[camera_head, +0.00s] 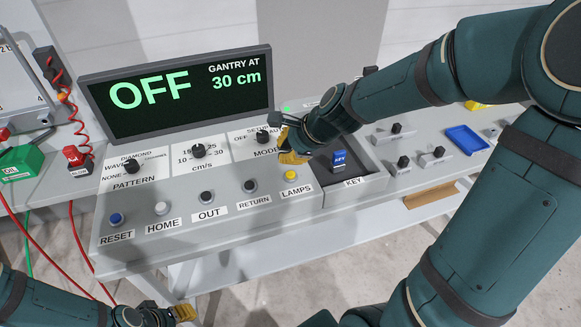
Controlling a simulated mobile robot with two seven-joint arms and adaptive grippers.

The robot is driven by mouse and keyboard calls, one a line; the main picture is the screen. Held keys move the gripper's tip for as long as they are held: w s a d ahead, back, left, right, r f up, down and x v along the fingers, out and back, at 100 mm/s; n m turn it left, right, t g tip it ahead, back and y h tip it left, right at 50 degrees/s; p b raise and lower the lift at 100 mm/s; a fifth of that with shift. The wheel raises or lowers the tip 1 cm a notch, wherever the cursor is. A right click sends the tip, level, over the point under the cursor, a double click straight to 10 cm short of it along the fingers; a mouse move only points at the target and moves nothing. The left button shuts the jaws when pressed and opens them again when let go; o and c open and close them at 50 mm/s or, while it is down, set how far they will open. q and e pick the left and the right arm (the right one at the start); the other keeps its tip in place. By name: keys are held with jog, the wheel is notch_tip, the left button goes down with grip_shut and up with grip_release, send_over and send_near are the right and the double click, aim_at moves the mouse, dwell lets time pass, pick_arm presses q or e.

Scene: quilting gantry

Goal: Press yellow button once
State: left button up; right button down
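The yellow button (291,174) is small and round and sits on the sloping grey panel, above the label LAMPS. My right gripper (292,156) comes in from the upper right. Its yellowish fingertips show just above the button in the picture, and the button's top is in view. They appear apart from it, but I cannot tell the height between them. I cannot tell whether the fingers are open or shut. My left gripper (180,312) is low at the bottom edge, in front of the panel, partly cut off, its finger state unclear.
The RETURN (250,186), OUT (207,197), HOME (162,208) and blue RESET (116,218) buttons line the panel's front. A blue key (339,160) stands right of the yellow button. The display (180,93) behind reads OFF and GANTRY AT 30 cm. Red cables hang at left.

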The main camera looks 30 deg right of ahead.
notch_tip(320, 180, up, 3)
jog(key=shift+f+p, duration=0.1)
jog(key=shift+p, duration=1)
